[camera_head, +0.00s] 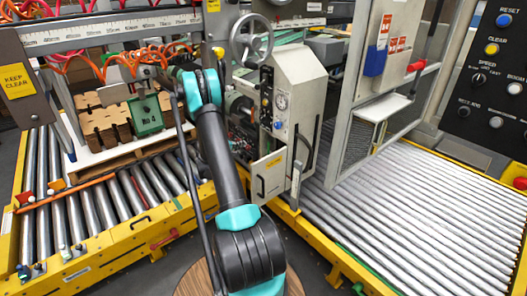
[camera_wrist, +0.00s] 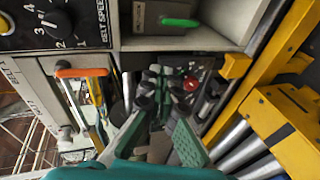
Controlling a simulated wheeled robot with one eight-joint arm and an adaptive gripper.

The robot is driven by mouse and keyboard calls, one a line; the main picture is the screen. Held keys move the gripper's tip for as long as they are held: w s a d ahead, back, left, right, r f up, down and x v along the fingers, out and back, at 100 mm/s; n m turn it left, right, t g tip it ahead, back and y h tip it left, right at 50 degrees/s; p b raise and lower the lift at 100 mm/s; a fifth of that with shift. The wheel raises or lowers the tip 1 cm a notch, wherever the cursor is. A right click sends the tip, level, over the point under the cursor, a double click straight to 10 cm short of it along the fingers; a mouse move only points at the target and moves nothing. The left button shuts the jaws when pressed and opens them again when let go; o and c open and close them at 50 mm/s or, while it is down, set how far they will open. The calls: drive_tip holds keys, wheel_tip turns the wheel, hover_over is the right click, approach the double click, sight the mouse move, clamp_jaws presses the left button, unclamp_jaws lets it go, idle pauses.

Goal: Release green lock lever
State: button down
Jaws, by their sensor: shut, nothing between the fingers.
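A bright green lever (camera_wrist: 180,22) shows at the top of the wrist view. It lies roughly sideways on a grey block inside a pale housing. My gripper (camera_wrist: 156,88) reaches up from the bottom of that view, its green fingers converging in front of cluttered dark parts. It is shut and empty. In the picture it lies below the green lever, and no contact with the lever shows. In the head view my arm crosses the middle, and I cannot make out the gripper or clearly identify the lever.
In the wrist view, an orange handle (camera_wrist: 82,72) is at left, a dial panel (camera_wrist: 45,22) at upper left and a yellow frame (camera_wrist: 290,118) with rollers at right. In the head view, a grey machine housing (camera_head: 294,95) stands right of my arm; a roller conveyor (camera_head: 425,215) fills the right.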

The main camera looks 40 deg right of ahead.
sight(264, 150)
drive_tip(key=d+f+n+h, duration=0.1)
drive_tip(key=d+f+h, duration=0.2)
drive_tip(key=f, duration=0.7)
drive_tip(key=shift+s+d+h, duration=0.2)
drive_tip(key=shift+d+h, duration=0.1)
drive_tip(key=shift+d, duration=0.8)
drive_tip(key=shift+d+f, duration=0.1)
drive_tip(key=x, duration=0.9)
drive_tip(key=shift+w+d, duration=0.1)
drive_tip(key=shift+d, duration=0.3)
drive_tip(key=shift+n, duration=0.3)
drive_tip(key=shift+n, duration=0.5)
